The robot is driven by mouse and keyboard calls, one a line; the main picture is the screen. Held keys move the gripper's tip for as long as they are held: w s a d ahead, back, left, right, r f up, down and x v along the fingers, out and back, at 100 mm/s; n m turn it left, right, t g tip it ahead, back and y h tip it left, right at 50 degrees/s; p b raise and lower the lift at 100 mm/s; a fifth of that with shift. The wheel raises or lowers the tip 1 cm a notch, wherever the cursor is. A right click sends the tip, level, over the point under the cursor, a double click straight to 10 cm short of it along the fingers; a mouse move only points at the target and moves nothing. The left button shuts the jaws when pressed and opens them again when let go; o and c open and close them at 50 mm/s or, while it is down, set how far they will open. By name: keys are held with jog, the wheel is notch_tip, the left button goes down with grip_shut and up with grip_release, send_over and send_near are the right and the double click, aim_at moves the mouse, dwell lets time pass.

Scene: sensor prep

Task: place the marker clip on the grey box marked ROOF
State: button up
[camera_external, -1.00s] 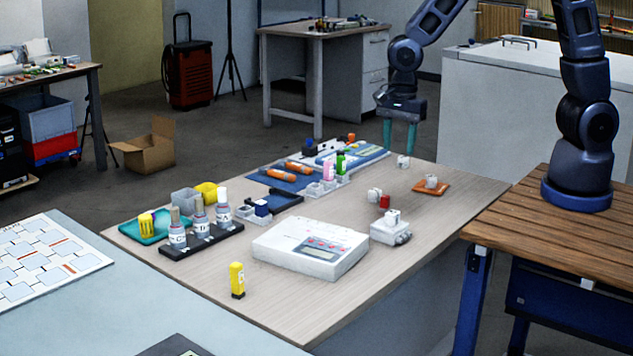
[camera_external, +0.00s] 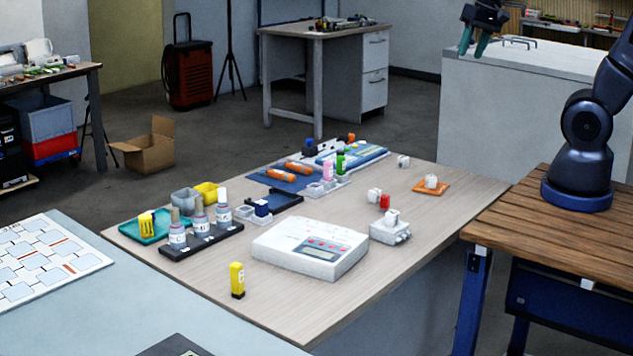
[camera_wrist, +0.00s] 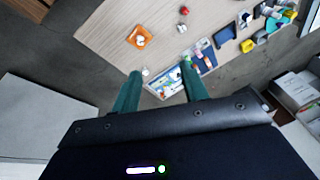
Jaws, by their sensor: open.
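I can read no ROOF label. The small grey box (camera_external: 389,233) at the table's right front edge, with a white piece (camera_external: 392,216) on top, may be the one. Several small white pieces look alike, and I cannot tell which is the marker clip. One (camera_external: 403,161) stands alone at the far edge, another (camera_external: 374,196) beside a small red block (camera_external: 384,202), another (camera_external: 431,181) on an orange tray (camera_external: 444,188). My gripper (camera_external: 474,45) is open and empty, high beyond the table's far right. In the wrist view the lone piece (camera_wrist: 146,71) appears just inside the left fingertip.
A white instrument (camera_external: 310,247) fills the middle of the table (camera_external: 330,320). A yellow marker-like item (camera_external: 237,280) stands in front. A black rack of bottles (camera_external: 201,240) and a teal tray (camera_external: 140,230) are left. Bare wood lies around the orange tray.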

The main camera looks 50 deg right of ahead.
jog(key=s+d+r+n+t+h, duration=0.1)
jog(key=s+d+r+n, duration=0.2)
jog(key=s, duration=0.4)
jog(key=d+n, duration=0.1)
jog(key=d, duration=0.1)
jog(key=shift+s+d+r, duration=0.15)
jog(key=shift+d+r, duration=0.05)
jog(key=shift+d, duration=0.15)
